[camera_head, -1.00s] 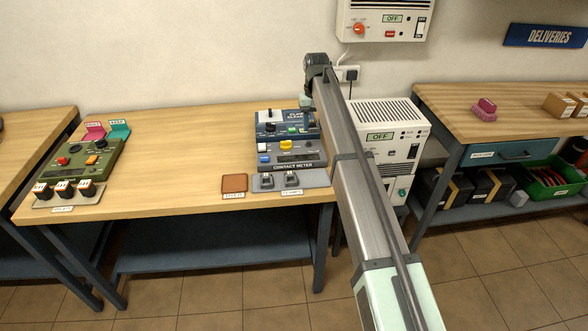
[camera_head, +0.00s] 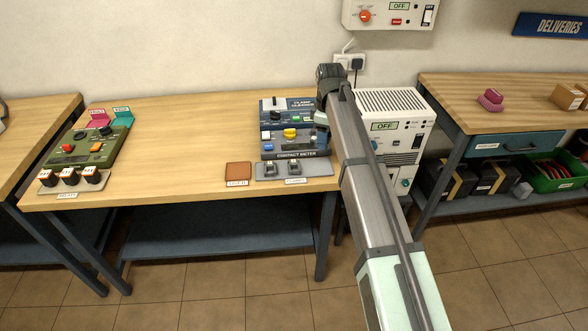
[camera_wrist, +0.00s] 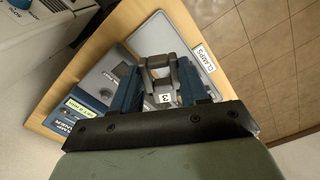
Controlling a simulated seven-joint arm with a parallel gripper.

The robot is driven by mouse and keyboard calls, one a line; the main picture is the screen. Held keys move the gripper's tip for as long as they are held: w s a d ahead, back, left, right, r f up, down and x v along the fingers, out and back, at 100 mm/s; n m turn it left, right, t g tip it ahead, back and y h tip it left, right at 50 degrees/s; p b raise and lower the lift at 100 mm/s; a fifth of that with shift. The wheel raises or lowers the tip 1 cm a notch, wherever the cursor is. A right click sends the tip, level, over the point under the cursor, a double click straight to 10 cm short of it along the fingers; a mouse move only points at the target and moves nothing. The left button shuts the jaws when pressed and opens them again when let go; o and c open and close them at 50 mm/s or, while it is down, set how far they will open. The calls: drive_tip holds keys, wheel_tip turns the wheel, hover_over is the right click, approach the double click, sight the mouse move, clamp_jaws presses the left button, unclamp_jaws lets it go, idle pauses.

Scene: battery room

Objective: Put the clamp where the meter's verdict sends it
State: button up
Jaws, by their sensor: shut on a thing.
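My gripper (camera_wrist: 158,88) is shut on a grey clamp (camera_wrist: 160,62) in the wrist view, with a white tag reading 3 between its blue fingers. In the head view my gripper (camera_head: 321,134) hangs at the right edge of the contact meter (camera_head: 296,154); the held clamp cannot be made out there. The blue clamp cleaner (camera_head: 283,104) stands behind the meter. Two clamps, a left one (camera_head: 268,168) and a right one (camera_head: 294,168), sit on the grey clamps tray (camera_head: 322,170). The meter's display is too small to read.
A brown pad (camera_head: 238,172) lies left of the tray. A green device (camera_head: 90,146) with several black-and-orange parts in front and pink and teal holders behind is at the bench's left. A white cabinet (camera_head: 392,105) stands right of the bench. The bench middle is clear.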

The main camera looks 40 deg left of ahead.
sight(322, 169)
drive_tip(key=shift+f+n, duration=0.95)
drive_tip(key=shift+f, duration=0.7)
drive_tip(key=shift+f+n, duration=0.9)
drive_tip(key=shift+f, duration=0.8)
drive_tip(key=shift+f+n, duration=0.95)
drive_tip(key=shift+f, duration=0.7)
drive_tip(key=shift+f, duration=0.15)
drive_tip(key=o, duration=1.1)
wheel_tip(322, 169, up, 12)
drive_tip(key=shift+r, duration=0.15)
